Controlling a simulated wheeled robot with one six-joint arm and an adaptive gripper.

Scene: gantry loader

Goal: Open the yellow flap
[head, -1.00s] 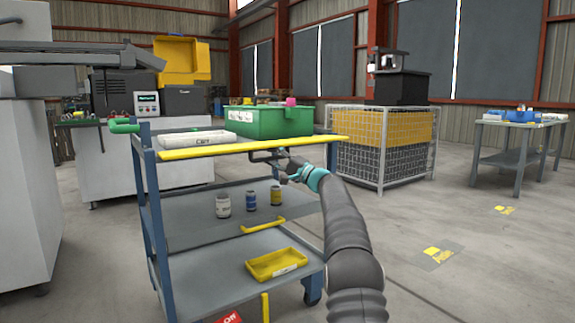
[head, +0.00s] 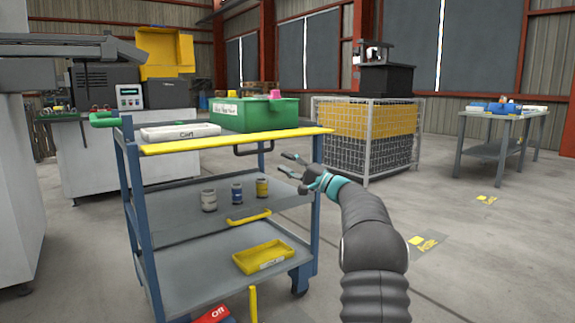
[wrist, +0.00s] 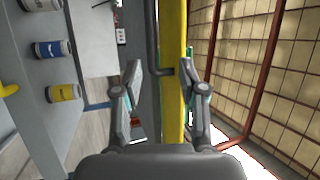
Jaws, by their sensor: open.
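A yellow strip (head: 235,141) runs along the near top edge of the blue cart, with a dark bar handle (head: 255,150) below its right part; I cannot tell whether this strip is the flap. A yellow upright panel (head: 165,52) stands on a machine at the back left. My gripper (head: 289,165) is open and empty, just right of and below the handle, apart from it in the head view. In the wrist view the yellow strip (wrist: 173,45) and the handle (wrist: 153,55) show beyond and between the open fingers (wrist: 168,85).
The cart (head: 135,200) carries a green box (head: 255,116) and a white tray (head: 180,132) on top, several small cans (head: 237,194) in the middle and a yellow tray (head: 262,257) below. A wire cage (head: 365,140) stands behind. Floor to the right is open.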

